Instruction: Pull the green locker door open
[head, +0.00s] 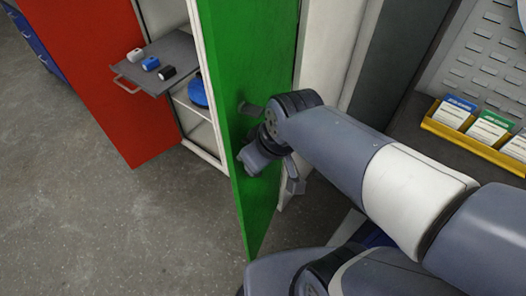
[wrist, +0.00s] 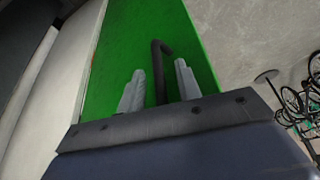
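The green locker door (head: 235,75) stands upright in the middle of the head view, its lower corner reaching out over the floor. It stands at an angle to the pale locker panel (head: 330,45) on its right. In the wrist view the green door (wrist: 112,65) fills the middle. Its dark bar handle (wrist: 159,72) shows between the two grey fingers of my gripper (wrist: 160,88), with gaps on both sides. My gripper is open. In the head view my gripper (head: 275,170) is against or close to the door, partly hidden by my wrist.
An open red door (head: 90,70) stands at the left. Beside it a grey pull-out shelf (head: 178,50) holds small items. A yellow tray (head: 470,142) of packets is at the right. Floor (head: 90,220) is clear at lower left. Bikes (wrist: 300,105) show far right in the wrist view.

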